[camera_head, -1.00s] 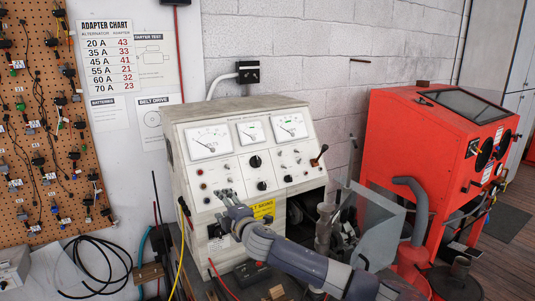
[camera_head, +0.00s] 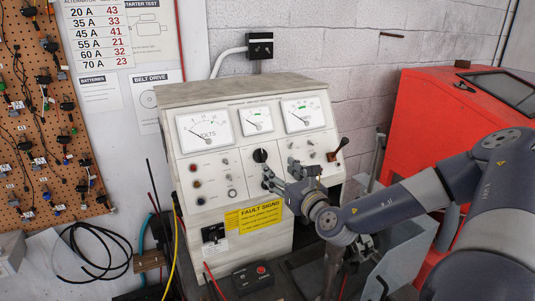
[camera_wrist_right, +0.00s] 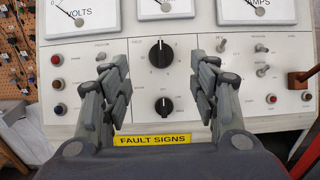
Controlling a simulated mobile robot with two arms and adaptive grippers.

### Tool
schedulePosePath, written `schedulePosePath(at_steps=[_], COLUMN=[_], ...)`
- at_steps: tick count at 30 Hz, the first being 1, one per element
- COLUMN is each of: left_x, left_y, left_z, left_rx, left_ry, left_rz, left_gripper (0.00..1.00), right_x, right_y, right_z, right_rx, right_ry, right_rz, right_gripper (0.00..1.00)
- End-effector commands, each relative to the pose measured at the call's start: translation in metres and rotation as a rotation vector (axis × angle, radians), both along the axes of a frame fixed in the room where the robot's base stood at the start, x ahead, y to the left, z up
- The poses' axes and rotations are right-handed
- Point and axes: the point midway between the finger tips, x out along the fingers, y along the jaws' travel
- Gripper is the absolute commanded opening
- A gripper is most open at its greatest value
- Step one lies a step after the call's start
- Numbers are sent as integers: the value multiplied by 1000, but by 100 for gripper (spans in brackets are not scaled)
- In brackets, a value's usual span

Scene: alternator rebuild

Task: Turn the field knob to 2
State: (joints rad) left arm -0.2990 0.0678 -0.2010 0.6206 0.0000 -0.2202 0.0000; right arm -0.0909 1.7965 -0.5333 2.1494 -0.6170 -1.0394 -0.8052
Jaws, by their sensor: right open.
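The cream test bench (camera_head: 200,205) has a sloped panel with two black knobs one above the other. The upper, larger knob (camera_wrist_right: 161,52) has a scale around it and its white mark points up; it also shows in the head view (camera_head: 260,156). The lower, smaller knob (camera_wrist_right: 164,106) has small markings around it. My right gripper (camera_head: 281,170) is open and empty in front of the panel. In the wrist view its fingers (camera_wrist_right: 159,78) stand left and right of the knobs, apart from them. My left gripper is out of view.
Meters (camera_head: 208,130) line the panel top. Toggle switches (camera_wrist_right: 261,48) and coloured buttons (camera_wrist_right: 57,83) flank the knobs. A lever (camera_head: 338,148) sticks out at the right. The yellow fault sign (camera_head: 254,216) is below. A red cabinet (camera_head: 425,115) stands at right.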

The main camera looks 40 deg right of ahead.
Motion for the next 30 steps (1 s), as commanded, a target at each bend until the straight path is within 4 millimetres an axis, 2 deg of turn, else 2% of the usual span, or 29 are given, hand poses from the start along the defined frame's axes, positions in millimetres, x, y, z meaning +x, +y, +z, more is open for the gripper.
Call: schedulePosePath(at_steps=[9,22,30], left_x=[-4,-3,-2], left_y=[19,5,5], left_z=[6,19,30], left_rx=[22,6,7], left_ry=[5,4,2], left_rz=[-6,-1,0], left_gripper=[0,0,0], right_x=[30,67,89], right_y=[-12,-24,-31], right_z=[1,3,2], right_rx=[10,11,7], right_ry=[-4,-5,-3], right_rz=[-8,-7,-6], right_gripper=[56,56,56])
